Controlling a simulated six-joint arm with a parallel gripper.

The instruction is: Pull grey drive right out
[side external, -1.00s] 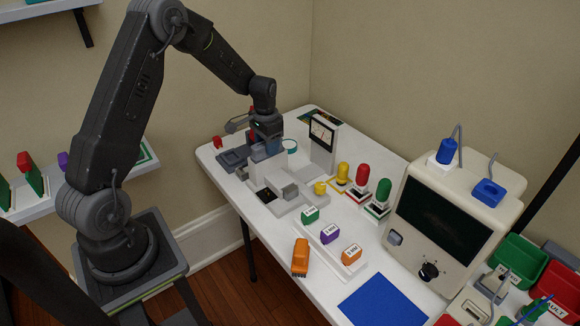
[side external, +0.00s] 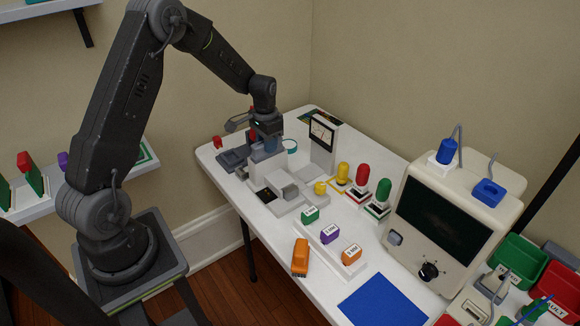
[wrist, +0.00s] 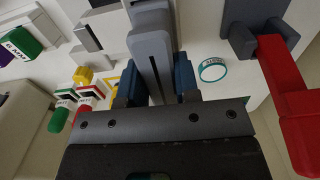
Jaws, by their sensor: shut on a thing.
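The grey drive (wrist: 150,52) is a long grey block with a dark slot, seen in the middle of the wrist view. My gripper (side external: 266,146) is above the far left part of the white table. Its blue fingers (wrist: 158,85) are shut on the near end of the grey drive, one on each side. In the side view the drive is partly hidden by the fingers, beside a pale grey housing (side external: 268,176). The drive's far end meets grey parts at the top of the wrist view; how deep it sits there I cannot tell.
A red handle (wrist: 283,78) in a dark grey holder is close on the right in the wrist view. A teal-rimmed ring (wrist: 213,69) lies beside the drive. A meter (side external: 322,146) stands behind, with yellow, red and green bulbs (side external: 362,181) to its right.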

